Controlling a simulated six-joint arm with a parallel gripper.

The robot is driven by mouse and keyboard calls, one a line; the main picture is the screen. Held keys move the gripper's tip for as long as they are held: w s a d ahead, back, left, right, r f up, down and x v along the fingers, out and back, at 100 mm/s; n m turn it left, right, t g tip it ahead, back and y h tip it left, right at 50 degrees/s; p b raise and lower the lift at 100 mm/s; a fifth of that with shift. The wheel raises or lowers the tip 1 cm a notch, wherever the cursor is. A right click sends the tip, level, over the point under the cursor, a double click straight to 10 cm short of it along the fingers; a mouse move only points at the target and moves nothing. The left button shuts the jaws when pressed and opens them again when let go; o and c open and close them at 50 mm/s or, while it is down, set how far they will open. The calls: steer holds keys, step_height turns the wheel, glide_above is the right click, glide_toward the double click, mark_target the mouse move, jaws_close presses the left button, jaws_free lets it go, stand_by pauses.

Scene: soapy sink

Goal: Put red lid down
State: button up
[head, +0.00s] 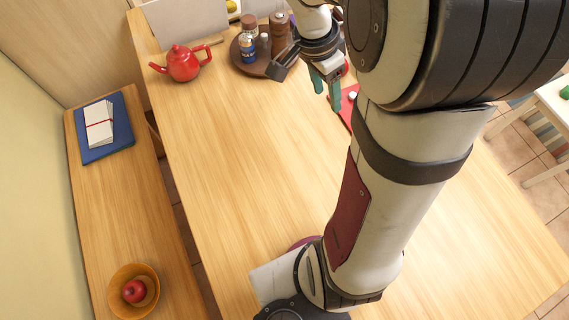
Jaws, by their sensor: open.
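My gripper (326,90) is at the top centre, pointing down over the table with its teal fingers apart. I see nothing held between them. A flat red piece (346,116) lies on the table just right of the fingers, mostly hidden behind my arm. A small white round thing (352,95) shows at it. I cannot tell whether this red piece is the lid or something under it. A red teapot (183,64) stands on the table at the upper left, apart from my gripper, with a knob on its top.
A round brown tray (246,64) with bottles and a wooden mill (279,32) stands just left of my gripper. A bench at left holds a blue folder (98,148) and an orange bowl (146,306) with a red apple (134,291). The table's middle is clear.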

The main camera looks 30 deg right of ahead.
steer(key=s+a+r+n+y, duration=0.1)
steer(key=s+a+n+y, duration=0.1)
steer(key=s+a+n, duration=0.3)
steer(key=s+a+r+n+y, duration=0.1)
steer(key=s+a+n+y, duration=0.1)
steer(key=s+a+n, duration=0.4)
steer(key=s+a, duration=0.5)
steer(key=a, duration=0.2)
steer(key=shift+r+t, duration=0.3)
steer(key=shift+r, duration=0.05)
